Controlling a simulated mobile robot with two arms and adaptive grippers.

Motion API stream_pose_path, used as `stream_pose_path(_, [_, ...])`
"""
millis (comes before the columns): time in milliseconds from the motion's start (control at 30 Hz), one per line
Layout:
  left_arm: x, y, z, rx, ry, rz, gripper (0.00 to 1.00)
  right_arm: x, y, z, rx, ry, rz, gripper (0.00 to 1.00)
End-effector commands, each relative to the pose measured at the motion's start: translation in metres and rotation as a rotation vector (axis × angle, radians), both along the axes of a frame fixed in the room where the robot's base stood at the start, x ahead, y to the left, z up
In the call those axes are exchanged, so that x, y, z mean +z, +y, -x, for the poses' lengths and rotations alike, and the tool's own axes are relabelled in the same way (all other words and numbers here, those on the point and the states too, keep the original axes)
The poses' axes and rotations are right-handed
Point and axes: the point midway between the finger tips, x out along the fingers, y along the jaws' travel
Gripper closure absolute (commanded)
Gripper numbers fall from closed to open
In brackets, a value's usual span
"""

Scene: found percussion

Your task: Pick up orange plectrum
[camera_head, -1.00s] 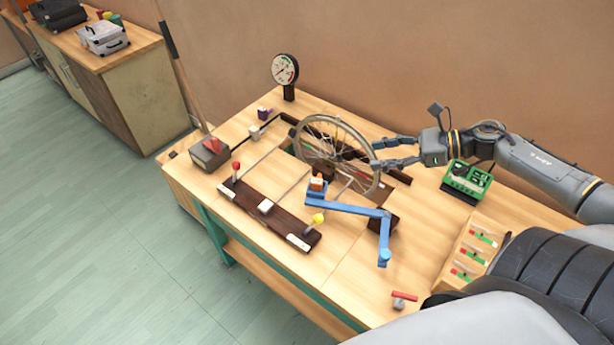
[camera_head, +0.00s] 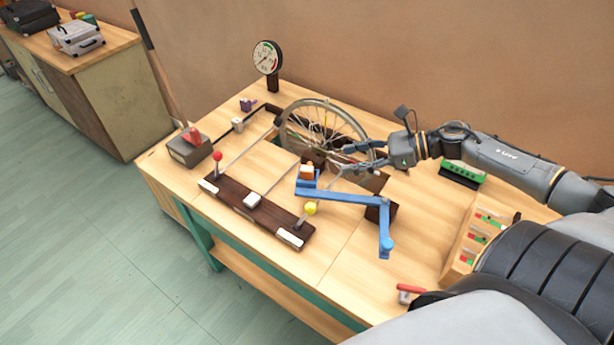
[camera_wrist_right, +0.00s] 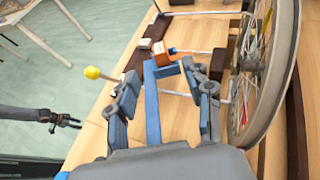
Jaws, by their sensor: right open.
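A small orange piece (camera_head: 307,171), which looks like the plectrum, sits at the left end of the blue crank-like arm (camera_head: 340,195). It also shows in the right wrist view (camera_wrist_right: 174,56), just beyond the fingertips. My right gripper (camera_head: 343,159) is open and empty, to the right of the orange piece and slightly behind it, close to the spoked wheel (camera_head: 290,125). In the right wrist view its two fingers (camera_wrist_right: 160,72) spread on either side of the blue arm. My left gripper (camera_wrist_right: 66,120) shows small at the left of that view, apart from the table things; its jaw state is unclear.
The wheel's rim stands close beside my right gripper. A dark bar with a yellow knob (camera_head: 311,208) and a red knob (camera_head: 217,157) lies in front. A gauge (camera_head: 267,58) stands behind. A green device (camera_head: 463,173) is at right.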

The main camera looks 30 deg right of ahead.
Motion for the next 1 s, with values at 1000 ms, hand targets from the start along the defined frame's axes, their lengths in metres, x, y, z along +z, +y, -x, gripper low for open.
stream_pose_path(1000, [0.012,0.001,0.004,0.0,0.007,-0.001,0.6,-0.039,0.07,-0.058,-0.001,-0.002,-0.002,0.49])
